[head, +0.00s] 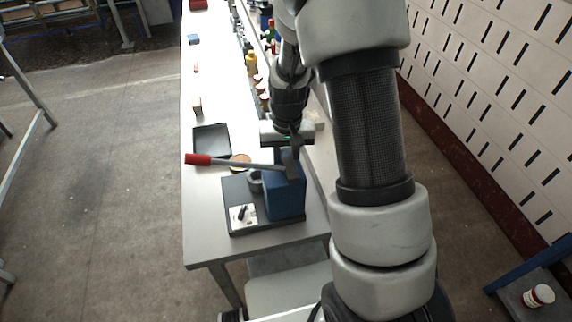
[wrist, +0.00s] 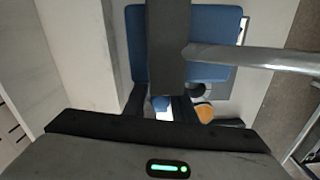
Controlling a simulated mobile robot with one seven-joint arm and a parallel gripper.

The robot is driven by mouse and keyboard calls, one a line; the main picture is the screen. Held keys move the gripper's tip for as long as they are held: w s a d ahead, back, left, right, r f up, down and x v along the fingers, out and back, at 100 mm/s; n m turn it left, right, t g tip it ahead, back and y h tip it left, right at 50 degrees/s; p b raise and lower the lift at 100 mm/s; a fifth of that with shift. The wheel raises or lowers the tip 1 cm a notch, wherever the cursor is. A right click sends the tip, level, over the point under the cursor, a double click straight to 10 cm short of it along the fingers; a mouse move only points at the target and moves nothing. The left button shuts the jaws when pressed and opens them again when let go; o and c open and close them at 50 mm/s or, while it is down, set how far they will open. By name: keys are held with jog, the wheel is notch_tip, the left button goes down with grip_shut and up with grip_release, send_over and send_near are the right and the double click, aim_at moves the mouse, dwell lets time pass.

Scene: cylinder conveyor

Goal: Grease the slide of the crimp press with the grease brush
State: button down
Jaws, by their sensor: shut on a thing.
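The crimp press (head: 286,196) stands at the near end of the bench, with a blue body on a dark base. Its grey lever (head: 245,163) reaches left to a red grip. In the wrist view the blue body (wrist: 215,28) fills the top, with a dark upright part in front and the lever (wrist: 270,58) passing right. My gripper (head: 294,148) is right at the top of the press. In the wrist view its fingers (wrist: 160,106) are shut on the grease brush, whose shape is mostly hidden. I cannot tell whether the bristles touch the slide.
A dark tray (head: 211,140) and a round tan-topped thing (head: 240,159) lie beyond the lever. Several bottles, including a yellow one (head: 252,63), line the bench's right side. A slotted wall (head: 490,90) stands at right.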

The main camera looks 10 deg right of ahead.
jog(key=shift+f+b, duration=0.3)
jog(key=shift+f, duration=0.15)
jog(key=shift+w, duration=0.15)
dwell(0.5)
jog(key=shift+w+f, duration=0.1)
jog(key=shift+w, duration=0.65)
jog(key=shift+w, duration=0.95)
jog(key=shift+w, duration=0.1)
jog(key=shift+w, duration=0.75)
jog(key=shift+w, duration=0.9)
